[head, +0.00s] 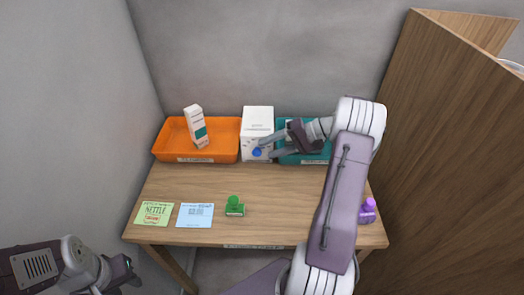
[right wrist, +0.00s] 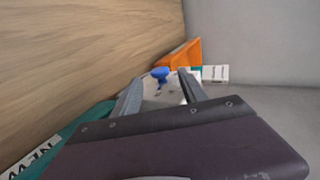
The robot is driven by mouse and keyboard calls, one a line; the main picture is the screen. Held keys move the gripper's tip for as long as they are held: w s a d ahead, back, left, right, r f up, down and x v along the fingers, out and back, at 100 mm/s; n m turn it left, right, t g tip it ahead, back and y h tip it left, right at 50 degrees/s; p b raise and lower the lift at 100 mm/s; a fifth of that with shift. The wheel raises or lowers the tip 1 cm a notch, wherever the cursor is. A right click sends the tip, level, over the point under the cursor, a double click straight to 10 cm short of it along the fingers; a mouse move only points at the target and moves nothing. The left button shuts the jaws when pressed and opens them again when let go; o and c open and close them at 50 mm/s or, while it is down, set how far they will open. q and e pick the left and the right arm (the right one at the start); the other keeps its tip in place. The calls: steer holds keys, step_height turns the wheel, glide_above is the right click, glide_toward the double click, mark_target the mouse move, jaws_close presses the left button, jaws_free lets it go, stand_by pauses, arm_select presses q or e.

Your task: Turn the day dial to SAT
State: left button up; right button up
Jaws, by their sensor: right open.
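The day dial is a blue knob (head: 257,152) low on the front of a white box (head: 258,122) at the back of the table. My right gripper (head: 271,150) reaches in from the right, with its fingertips close beside the knob. In the right wrist view the blue knob (right wrist: 160,73) shows near the open fingertips (right wrist: 160,84), with the white box partly hidden behind the fingers. I cannot tell if a finger touches it. The dial's day marks are too small to read. My left gripper (head: 126,268) is low at the left, away from the table; its jaws are unclear.
An orange tray (head: 170,150) with a white carton (head: 195,122) stands left of the box, and a teal tray (head: 318,159) right of it. A green stamp (head: 235,207), green card (head: 155,213), blue card (head: 195,215) and purple object (head: 368,210) lie nearer the front. The table's middle is clear.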

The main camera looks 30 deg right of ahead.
steer(key=v, duration=0.5)
steer(key=shift+s, duration=0.1)
